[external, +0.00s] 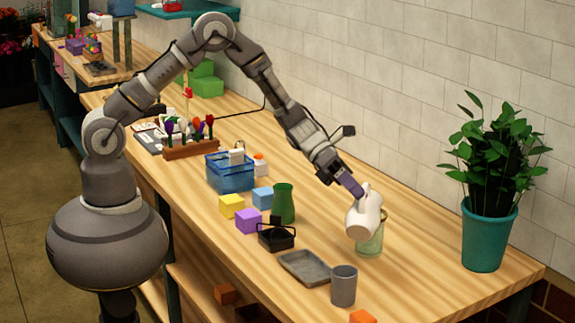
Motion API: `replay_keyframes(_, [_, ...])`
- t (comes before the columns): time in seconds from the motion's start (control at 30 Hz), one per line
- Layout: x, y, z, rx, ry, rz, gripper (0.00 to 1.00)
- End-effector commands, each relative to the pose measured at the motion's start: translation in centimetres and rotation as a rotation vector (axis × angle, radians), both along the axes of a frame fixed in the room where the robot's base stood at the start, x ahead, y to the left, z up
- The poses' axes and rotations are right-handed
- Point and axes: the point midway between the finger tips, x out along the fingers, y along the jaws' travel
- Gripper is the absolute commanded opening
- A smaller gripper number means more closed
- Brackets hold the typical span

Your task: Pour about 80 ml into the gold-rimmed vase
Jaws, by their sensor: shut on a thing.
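My gripper (349,185) is shut on a white pitcher (362,216), on the right half of the wooden counter. The pitcher is tilted, its lower end just above or overlapping a pale green, see-through vase (370,245). A little gold colour shows near the vase's rim, which the pitcher mostly hides. I cannot see any stream of liquid or the level inside the vase. I cannot tell whether pitcher and vase touch. A solid green vase (284,204) stands upright to the left, apart from them.
A grey cup (343,287) and a grey tray (303,267) stand in front of the vase. A black basket (277,238), coloured cubes and a blue crate (230,175) are to the left. A potted plant (484,235) stands at right. The counter between vase and plant is clear.

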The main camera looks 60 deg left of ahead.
Motion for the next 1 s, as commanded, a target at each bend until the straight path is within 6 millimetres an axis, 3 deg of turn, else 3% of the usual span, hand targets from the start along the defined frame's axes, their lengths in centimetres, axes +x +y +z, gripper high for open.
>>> replay_keyframes(1.0, [0.60,0.46,0.78,-0.047,0.048,-0.001,0.00])
